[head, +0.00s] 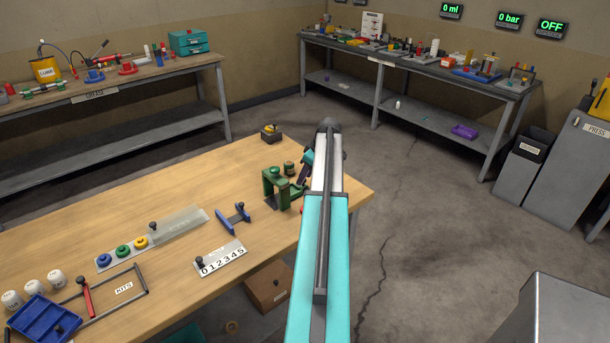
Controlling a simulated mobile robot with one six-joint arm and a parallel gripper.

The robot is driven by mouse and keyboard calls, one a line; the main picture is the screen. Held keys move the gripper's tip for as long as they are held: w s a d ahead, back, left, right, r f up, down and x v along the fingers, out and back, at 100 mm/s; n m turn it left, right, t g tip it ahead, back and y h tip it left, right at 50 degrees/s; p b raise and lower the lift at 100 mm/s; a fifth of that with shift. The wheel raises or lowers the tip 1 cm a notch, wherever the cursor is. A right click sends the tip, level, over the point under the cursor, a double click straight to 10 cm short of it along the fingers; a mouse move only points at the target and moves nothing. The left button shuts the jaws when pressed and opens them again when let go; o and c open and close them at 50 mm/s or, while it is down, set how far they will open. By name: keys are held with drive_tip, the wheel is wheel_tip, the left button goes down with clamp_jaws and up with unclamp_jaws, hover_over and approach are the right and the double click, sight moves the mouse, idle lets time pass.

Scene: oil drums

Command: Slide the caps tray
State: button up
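A long, flat grey tray (182,222) lies on the wooden table, and I take it for the caps tray. A blue ring-shaped cap (104,261), a green one (123,251) and a yellow one (141,242) sit in a row at its left end. A dark knob (153,227) stands near its middle. My arm reaches up the picture, well to the right of the tray. A small teal and dark part of my wrist shows beside the arm, near the green press-like stand (276,188). My gripper's fingers cannot be made out; the arm hides most of that area.
A blue bracket (234,218) and a number plate (220,260) lie right of the tray. A KITS frame (140,270), a blue bin (42,322) and white cups (56,279) are at front left. Bare wood lies behind the tray. Other benches stand along the walls.

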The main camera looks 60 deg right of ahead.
clamp_jaws()
drive_tip(key=shift+d, duration=0.1)
drive_tip(key=d, duration=0.1)
drive_tip(key=s+d+b, duration=0.1)
drive_tip(key=d, duration=0.1)
drive_tip(key=shift+d, duration=0.1)
drive_tip(key=shift+s+d+r, duration=0.1)
drive_tip(key=shift+s+d, duration=0.1)
drive_tip(key=shift+d, duration=0.3)
drive_tip(key=shift+c, duration=0.5)
unclamp_jaws()
drive_tip(key=shift+d, duration=0.1)
drive_tip(key=shift+o, duration=0.5)
